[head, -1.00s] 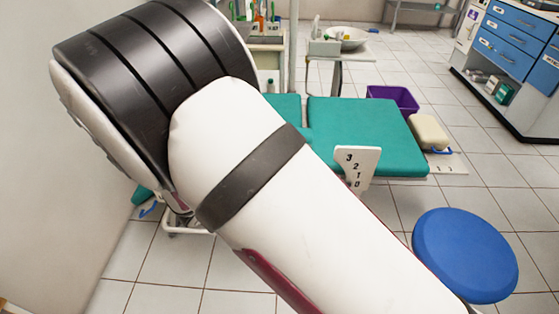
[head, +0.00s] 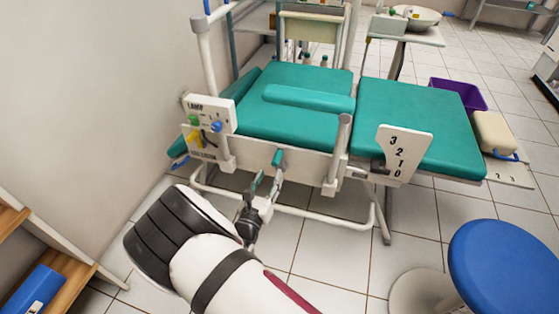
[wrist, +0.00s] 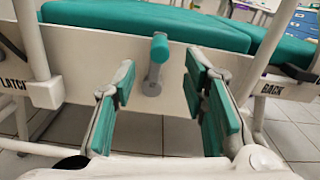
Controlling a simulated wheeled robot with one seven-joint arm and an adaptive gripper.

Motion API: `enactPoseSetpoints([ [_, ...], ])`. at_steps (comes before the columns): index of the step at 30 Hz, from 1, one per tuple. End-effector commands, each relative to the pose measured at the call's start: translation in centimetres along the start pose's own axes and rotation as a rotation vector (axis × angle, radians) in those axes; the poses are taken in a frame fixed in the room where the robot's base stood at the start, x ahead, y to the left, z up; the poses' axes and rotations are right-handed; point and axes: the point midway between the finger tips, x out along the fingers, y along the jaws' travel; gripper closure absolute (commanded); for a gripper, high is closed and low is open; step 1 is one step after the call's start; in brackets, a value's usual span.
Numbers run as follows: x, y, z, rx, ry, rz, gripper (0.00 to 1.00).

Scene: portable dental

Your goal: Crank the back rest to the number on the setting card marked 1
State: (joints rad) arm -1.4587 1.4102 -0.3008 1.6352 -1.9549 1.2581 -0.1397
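The dental chair has teal cushions (head: 300,88) and a white side rail. A crank with a teal grip (head: 278,157) sticks out from this rail; it also shows in the wrist view (wrist: 159,48). My gripper (head: 268,183) is just below and in front of the crank. In the wrist view its teal-padded fingers (wrist: 160,92) are apart, with the crank ahead in the gap and nothing held. A white number plate (head: 403,152) reads 3, 2, 1, 0 from top to bottom. A BACK label (wrist: 274,90) is on the right. I cannot make out a setting card marked 1.
A panel with green, blue and yellow parts (head: 208,127) is at the rail's left end. A LATCH label (wrist: 14,83) shows at left. A blue stool (head: 505,262) stands right, a wooden shelf (head: 65,270) left. A purple bin (head: 458,95) is behind the chair.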

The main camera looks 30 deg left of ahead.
Motion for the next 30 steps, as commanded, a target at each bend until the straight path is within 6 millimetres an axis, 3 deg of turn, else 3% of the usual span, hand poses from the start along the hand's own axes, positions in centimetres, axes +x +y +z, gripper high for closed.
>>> enactPoseSetpoints([
  [9,6.2,-0.1,-0.1,0.004,-0.001,-0.004,0.6],
  [15,8.5,-0.1,-0.1,0.003,0.0,-0.003,0.6],
  [27,9.2,-0.1,0.0,0.001,0.001,-0.002,0.6],
  [28,9.2,-0.1,0.0,0.001,0.001,-0.002,0.62],
  [30,9.2,-0.1,0.0,0.002,0.001,-0.002,0.78],
])
